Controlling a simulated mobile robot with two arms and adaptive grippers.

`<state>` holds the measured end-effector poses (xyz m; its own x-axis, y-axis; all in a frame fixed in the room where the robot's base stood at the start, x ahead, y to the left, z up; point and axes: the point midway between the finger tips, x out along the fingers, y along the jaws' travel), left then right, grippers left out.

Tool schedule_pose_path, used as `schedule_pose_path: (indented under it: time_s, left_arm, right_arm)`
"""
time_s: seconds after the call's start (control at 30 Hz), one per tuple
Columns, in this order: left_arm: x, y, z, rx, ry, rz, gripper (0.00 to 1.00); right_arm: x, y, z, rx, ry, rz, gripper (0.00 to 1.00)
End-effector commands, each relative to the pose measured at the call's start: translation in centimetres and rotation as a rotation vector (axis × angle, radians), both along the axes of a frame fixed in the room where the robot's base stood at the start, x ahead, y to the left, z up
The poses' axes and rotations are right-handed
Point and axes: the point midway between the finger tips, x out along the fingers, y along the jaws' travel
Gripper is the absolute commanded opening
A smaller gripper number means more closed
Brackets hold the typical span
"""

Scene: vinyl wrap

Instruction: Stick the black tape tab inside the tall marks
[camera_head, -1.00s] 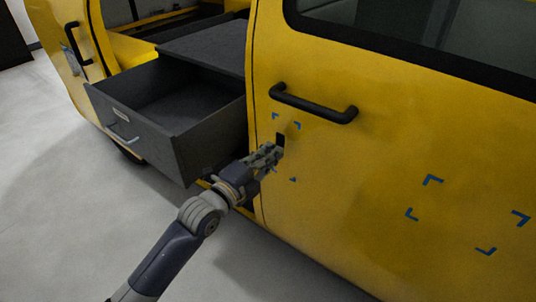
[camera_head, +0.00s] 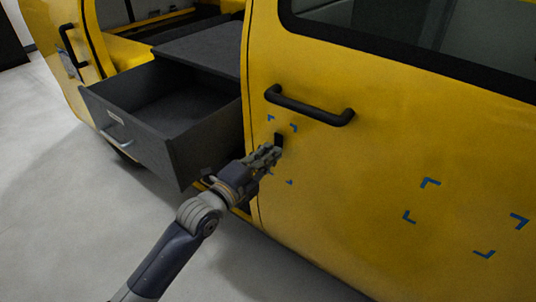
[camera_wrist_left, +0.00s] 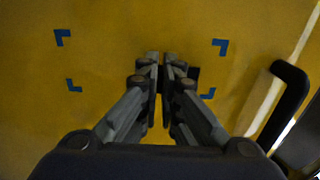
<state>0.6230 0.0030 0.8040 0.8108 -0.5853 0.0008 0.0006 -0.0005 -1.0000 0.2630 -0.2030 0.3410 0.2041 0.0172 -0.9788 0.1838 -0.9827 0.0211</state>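The black tape tab (camera_head: 279,139) is a small dark piece at the tips of my left gripper (camera_head: 272,153), in front of the yellow door. In the left wrist view the tab (camera_wrist_left: 193,73) sticks out to the right of the fingers (camera_wrist_left: 161,60), which are closed to a narrow slot on it; the rest of it is hidden. The tall blue corner marks (camera_head: 294,128) surround that spot. In the left wrist view marks (camera_wrist_left: 62,37) show on both sides of the fingers, the tab nearer the right pair. I cannot tell whether the tab touches the door. My right gripper is not in view.
A black door handle (camera_head: 310,108) juts out just above the tall marks. An open dark drawer (camera_head: 150,142) stands out left of the door, close to my left arm. A wider set of blue marks (camera_head: 484,253) is on bare door at right.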

Motion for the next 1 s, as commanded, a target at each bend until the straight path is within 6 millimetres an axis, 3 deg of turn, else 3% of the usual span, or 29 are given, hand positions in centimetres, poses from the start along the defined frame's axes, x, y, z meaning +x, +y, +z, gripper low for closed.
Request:
schedule_pose_path:
  time_s: [1.0]
  left_arm:
    - [1.1, -0.8, 0.0, -0.001, -0.001, -0.001, 0.00]
  right_arm:
    - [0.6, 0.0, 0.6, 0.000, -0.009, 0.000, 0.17]
